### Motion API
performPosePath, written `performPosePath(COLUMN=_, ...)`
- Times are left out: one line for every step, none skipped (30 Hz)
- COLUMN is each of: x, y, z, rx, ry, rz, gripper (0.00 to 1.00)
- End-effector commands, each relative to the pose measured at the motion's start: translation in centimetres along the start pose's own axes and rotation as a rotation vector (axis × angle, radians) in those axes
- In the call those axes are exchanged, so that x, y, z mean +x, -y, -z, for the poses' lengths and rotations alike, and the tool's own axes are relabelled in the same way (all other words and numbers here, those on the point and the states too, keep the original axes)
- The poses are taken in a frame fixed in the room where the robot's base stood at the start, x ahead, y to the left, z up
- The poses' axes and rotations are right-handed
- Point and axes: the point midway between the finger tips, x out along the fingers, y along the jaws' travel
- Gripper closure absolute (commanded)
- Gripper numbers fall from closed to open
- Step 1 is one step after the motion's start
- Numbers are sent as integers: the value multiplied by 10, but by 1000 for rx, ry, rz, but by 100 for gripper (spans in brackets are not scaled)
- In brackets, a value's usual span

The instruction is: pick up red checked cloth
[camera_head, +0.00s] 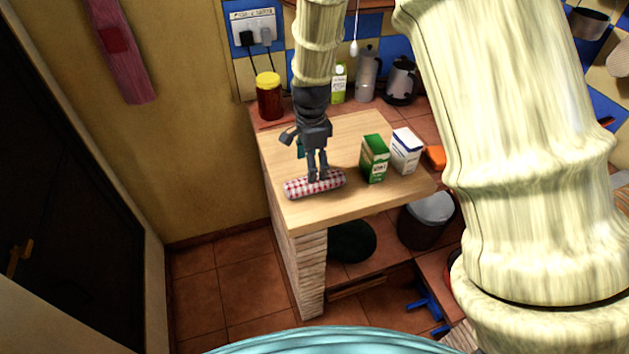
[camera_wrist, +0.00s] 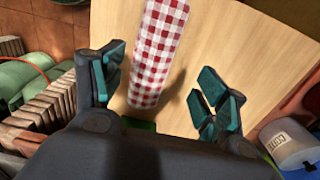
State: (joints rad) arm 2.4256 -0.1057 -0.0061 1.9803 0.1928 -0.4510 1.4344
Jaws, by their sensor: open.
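The red checked cloth (camera_head: 301,188) is a rolled, red-and-white bundle lying near the front left corner of the wooden counter top (camera_head: 345,205). My gripper (camera_head: 318,176) is right at the cloth in the head view and hides a little of its upper side. In the wrist view the cloth (camera_wrist: 158,52) runs lengthwise up the picture. There, my gripper (camera_wrist: 160,95) has its teal fingertips spread wide, one at each side of the cloth's lower end. The cloth lies nearer the left finger. The gripper is open and holds nothing. I cannot tell its exact height above the cloth.
A green carton (camera_head: 374,160) and a white-and-blue carton (camera_head: 405,152) stand on the counter right of my gripper. A yellow-lidded jar (camera_head: 268,98) stands at the back left. A grey bin (camera_head: 427,220) is below the right edge. The counter's front right is bare.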

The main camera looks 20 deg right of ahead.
Motion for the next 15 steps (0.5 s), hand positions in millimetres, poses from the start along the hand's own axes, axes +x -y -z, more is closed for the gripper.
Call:
performPosePath(x=3, y=0, z=0, rx=0, ry=0, rz=-1, gripper=27)
performPosePath(x=4, y=0, z=0, rx=0, ry=0, rz=-1, gripper=27)
performPosePath(x=6, y=0, z=0, rx=0, ry=0, rz=0, gripper=27)
performPosePath(x=7, y=0, z=0, rx=0, ry=0, rz=0, gripper=27)
performPosePath(x=8, y=0, z=0, rx=0, ry=0, rz=0, gripper=27)
performPosePath(x=8, y=0, z=0, rx=0, ry=0, rz=0, gripper=27)
performPosePath(x=10, y=-1, z=0, rx=-1, ry=0, rz=0, gripper=27)
performPosePath(x=11, y=-1, z=0, rx=-1, ry=1, rz=0, gripper=27)
performPosePath(x=13, y=-2, z=0, rx=-1, ry=1, rz=-1, gripper=27)
performPosePath(x=16, y=-3, z=1, rx=0, ry=1, rz=-2, gripper=27)
performPosePath(x=18, y=-4, z=2, rx=0, ry=1, rz=-2, gripper=27)
performPosePath(x=23, y=-5, z=3, rx=0, ry=1, rz=-2, gripper=27)
performPosePath(x=26, y=-6, z=4, rx=0, ry=1, rz=-2, gripper=27)
performPosePath(x=29, y=-6, z=4, rx=-1, ry=1, rz=-3, gripper=27)
performPosePath(x=33, y=-7, z=6, rx=-1, ry=1, rz=-2, gripper=27)
